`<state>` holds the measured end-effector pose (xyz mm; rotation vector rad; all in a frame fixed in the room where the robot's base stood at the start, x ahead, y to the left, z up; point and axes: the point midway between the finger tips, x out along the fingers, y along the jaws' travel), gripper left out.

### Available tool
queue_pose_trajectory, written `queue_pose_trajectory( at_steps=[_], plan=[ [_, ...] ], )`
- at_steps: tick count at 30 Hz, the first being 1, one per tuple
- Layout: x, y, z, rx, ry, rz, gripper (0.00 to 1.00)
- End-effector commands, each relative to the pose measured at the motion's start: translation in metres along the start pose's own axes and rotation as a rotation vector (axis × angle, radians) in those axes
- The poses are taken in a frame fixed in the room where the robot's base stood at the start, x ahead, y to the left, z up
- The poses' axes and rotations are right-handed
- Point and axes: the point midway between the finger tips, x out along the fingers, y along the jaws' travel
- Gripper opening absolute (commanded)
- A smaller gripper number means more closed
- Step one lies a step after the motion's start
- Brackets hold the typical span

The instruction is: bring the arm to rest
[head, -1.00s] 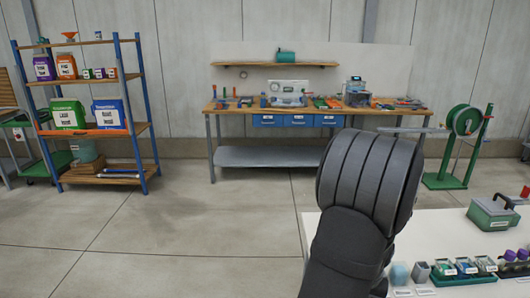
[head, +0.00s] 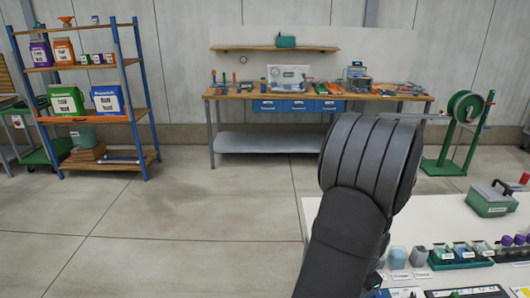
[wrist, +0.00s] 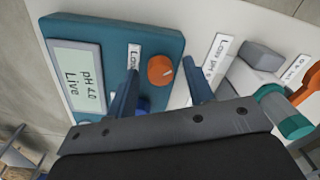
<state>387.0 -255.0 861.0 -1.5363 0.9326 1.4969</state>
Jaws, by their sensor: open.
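My gripper (wrist: 160,66) shows in the wrist view with its two blue fingers apart and nothing between them. Beyond the fingers is a teal meter (wrist: 172,42) with a screen (wrist: 78,80) reading "pH 4.0 Live". An orange knob (wrist: 160,70) on the meter appears between the fingertips; I cannot tell how far off it is. In the head view my dark arm rises at the front centre, and my gripper is out of sight there.
A white table (head: 425,225) at right holds a green case (head: 490,200) and a tray of small containers (head: 460,255). A workbench (head: 225,95) stands at the back, shelves (head: 145,100) at left and a hose reel (head: 465,108) at right. The floor between is clear.

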Motion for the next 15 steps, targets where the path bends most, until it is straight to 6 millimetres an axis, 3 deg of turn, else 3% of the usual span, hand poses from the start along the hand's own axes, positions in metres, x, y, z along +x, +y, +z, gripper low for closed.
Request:
queue_pose_trajectory(
  at_steps=[6, 15],
  plan=[
    [-0.035, 0.0, -0.001, -0.008, 0.003, -0.002, 0.48],
    [-0.053, 0.0, -0.001, -0.009, 0.0, 0.0, 0.48]
  ],
)
